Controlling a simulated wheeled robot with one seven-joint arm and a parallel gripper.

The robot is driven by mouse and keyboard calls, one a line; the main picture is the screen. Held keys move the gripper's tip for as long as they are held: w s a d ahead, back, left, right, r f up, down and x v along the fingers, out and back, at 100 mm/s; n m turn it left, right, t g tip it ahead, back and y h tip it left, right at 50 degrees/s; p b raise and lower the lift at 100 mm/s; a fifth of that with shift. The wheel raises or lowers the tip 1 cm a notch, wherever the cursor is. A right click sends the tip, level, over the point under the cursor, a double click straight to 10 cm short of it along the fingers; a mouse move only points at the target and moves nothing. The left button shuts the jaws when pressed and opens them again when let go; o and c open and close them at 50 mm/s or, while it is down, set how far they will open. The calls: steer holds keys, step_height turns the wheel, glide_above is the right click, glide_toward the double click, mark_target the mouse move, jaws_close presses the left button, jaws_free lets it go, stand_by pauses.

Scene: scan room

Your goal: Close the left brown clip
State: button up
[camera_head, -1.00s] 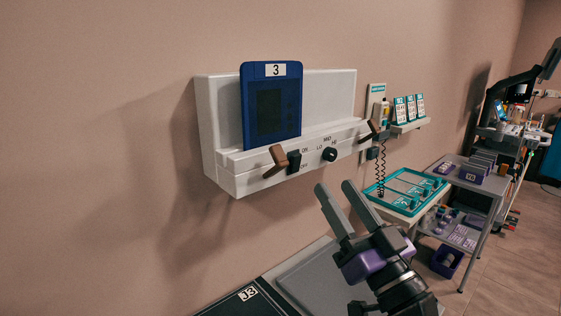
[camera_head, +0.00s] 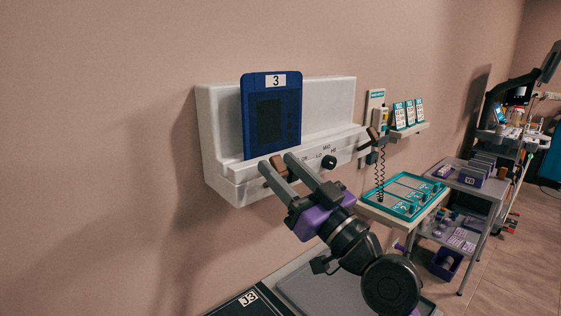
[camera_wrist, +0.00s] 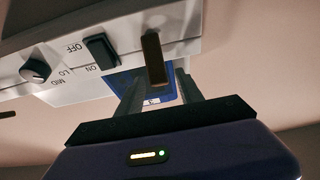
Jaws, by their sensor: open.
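The left brown clip (camera_head: 279,168) is on the front of the white wall unit (camera_head: 222,175), below the blue plate marked 3 (camera_head: 272,115). In the head view my fingers partly cover it. In the wrist view the brown clip (camera_wrist: 153,60) stands out between the fingertips, with a gap visible on both sides. My gripper (camera_head: 276,160) is open, with its fingers on either side of the clip; it also shows in the wrist view (camera_wrist: 160,82). I cannot tell whether either finger touches the clip.
A black ON/OFF switch (camera_wrist: 101,52) sits close beside the clip. A round black knob (camera_head: 329,162) and the right brown clip (camera_head: 374,134) are farther right. A teal tray (camera_head: 405,196) and a grey cart (camera_head: 489,190) stand to the right. Bare wall lies left.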

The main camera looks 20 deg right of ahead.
steer(key=shift+w+a+r, duration=0.15)
steer(key=shift+w, duration=0.15)
jaws_close()
steer(key=shift+r, duration=0.1)
